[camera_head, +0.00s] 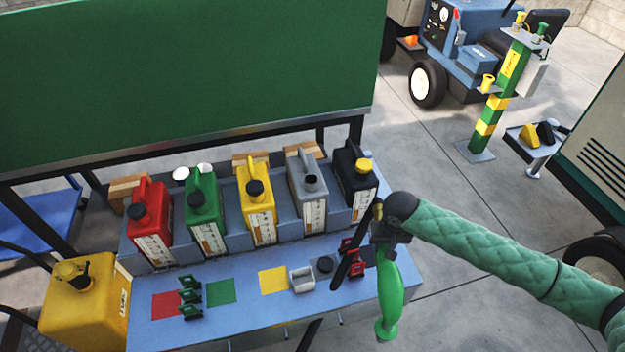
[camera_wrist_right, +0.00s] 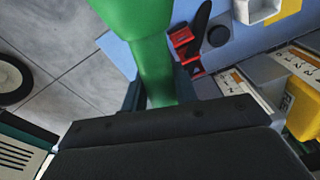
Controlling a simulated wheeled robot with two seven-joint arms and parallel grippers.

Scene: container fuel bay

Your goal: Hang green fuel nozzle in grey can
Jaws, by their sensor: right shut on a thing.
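The green fuel nozzle (camera_head: 390,300) hangs from my right gripper (camera_head: 382,238), its green body pointing down past the bench's right end. In the right wrist view the green nozzle (camera_wrist_right: 150,55) runs between the two fingers, which are shut on it. The grey can (camera_head: 305,192) stands in the row behind the bench top, between the yellow and black cans, with a dark round mouth on top. My right gripper is to the right of the grey can and nearer, apart from it. My left gripper is not in view.
Red (camera_head: 150,212), green (camera_head: 203,205), yellow (camera_head: 256,205) and black (camera_head: 357,185) cans share the row. A black cap (camera_head: 325,264), a small grey tray (camera_head: 302,280), green holders (camera_head: 190,298) and red holders (camera_head: 356,264) are on the blue bench (camera_head: 240,315). A dark elongated shape crosses the red holders.

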